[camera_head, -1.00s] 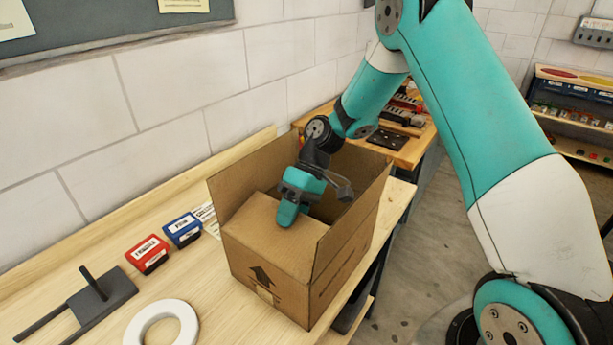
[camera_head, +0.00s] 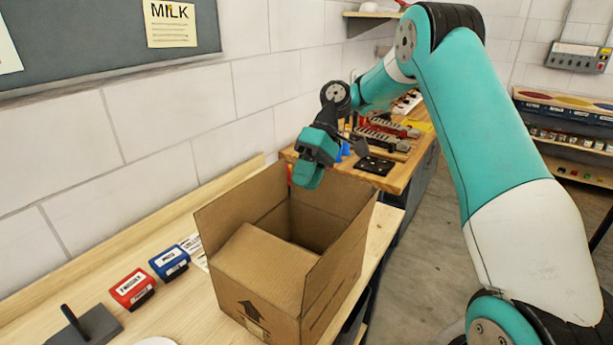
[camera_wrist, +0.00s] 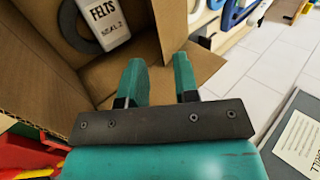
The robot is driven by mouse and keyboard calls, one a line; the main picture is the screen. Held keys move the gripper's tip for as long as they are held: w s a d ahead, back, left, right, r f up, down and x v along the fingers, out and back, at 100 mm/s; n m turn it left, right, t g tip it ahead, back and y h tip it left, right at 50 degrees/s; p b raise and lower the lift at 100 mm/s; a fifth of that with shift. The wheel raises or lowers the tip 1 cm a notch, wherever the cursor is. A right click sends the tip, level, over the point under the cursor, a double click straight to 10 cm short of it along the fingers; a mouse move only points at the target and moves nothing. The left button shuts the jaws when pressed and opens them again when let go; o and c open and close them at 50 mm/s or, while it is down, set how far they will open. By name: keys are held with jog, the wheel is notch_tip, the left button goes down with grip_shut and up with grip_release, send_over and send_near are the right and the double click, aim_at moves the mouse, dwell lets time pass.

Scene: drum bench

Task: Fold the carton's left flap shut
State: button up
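The brown carton (camera_head: 262,308) stands on the bench. In the head view, its near flap (camera_head: 260,262) lies folded inward over part of the opening. The left flap (camera_head: 238,203) stands up, leaning slightly outward; the right flap (camera_head: 337,258) and the far flap (camera_head: 335,193) also stand up. My gripper (camera_head: 308,180) hangs above the carton's far edge, its fingers pointing down. In the wrist view the fingers of my gripper (camera_wrist: 160,72) are apart with nothing between them. Inside the carton are a white packet marked FELTS (camera_wrist: 106,22) and a grey ring (camera_wrist: 72,28).
A red box (camera_head: 133,289) and a blue box (camera_head: 170,262) sit on the bench left of the carton. A dark stand (camera_head: 88,325) is at the lower left. The wall runs close behind the bench. Another bench (camera_head: 400,170) with tools lies beyond.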

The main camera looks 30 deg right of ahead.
jog(key=shift+a, duration=0.25)
jog(key=c, duration=0.5)
jog(key=a+h, duration=0.1)
jog(key=a, duration=0.2)
jog(key=a+t+h, duration=0.1)
jog(key=a, duration=0.3)
jog(key=a+h, duration=0.2)
jog(key=a, duration=0.1)
jog(key=shift+a+f+b, duration=0.1)
jog(key=shift+a+b, duration=0.05)
jog(key=shift+b, duration=0.2)
grip_shut()
jog(key=t+h, duration=0.4)
jog(key=h, duration=0.2)
send_near(283, 245)
jog(key=p+x, duration=0.3)
jog(key=x, duration=0.4)
jog(key=shift+f, duration=0.3)
